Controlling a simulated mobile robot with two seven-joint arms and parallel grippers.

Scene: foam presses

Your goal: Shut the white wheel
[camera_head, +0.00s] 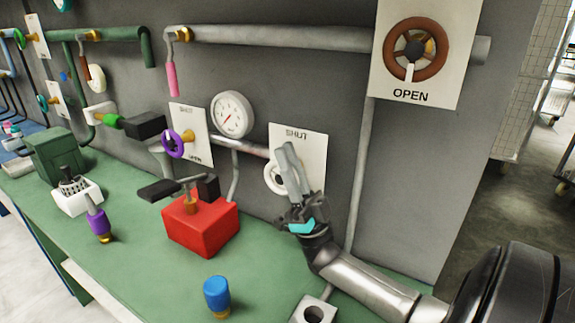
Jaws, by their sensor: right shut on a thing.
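The white wheel (271,180) is on a pipe in front of a white card (314,152) marked SHUT, right of the round gauge. Only its left part and a little of its lower edge show; my gripper hides the rest. My right gripper (287,160) comes up from the lower right. Its grey fingers lie across the right side of the wheel and are closed on it, as far as the view shows. The wheel's pointer and any OPEN mark on the card are hidden. My left gripper is not in view.
A brown wheel (417,48) with an OPEN card is at upper right. A purple wheel (174,144) and a gauge (232,114) are left of the white wheel. A red block (200,227) and a blue knob (216,296) stand on the green bench (150,270).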

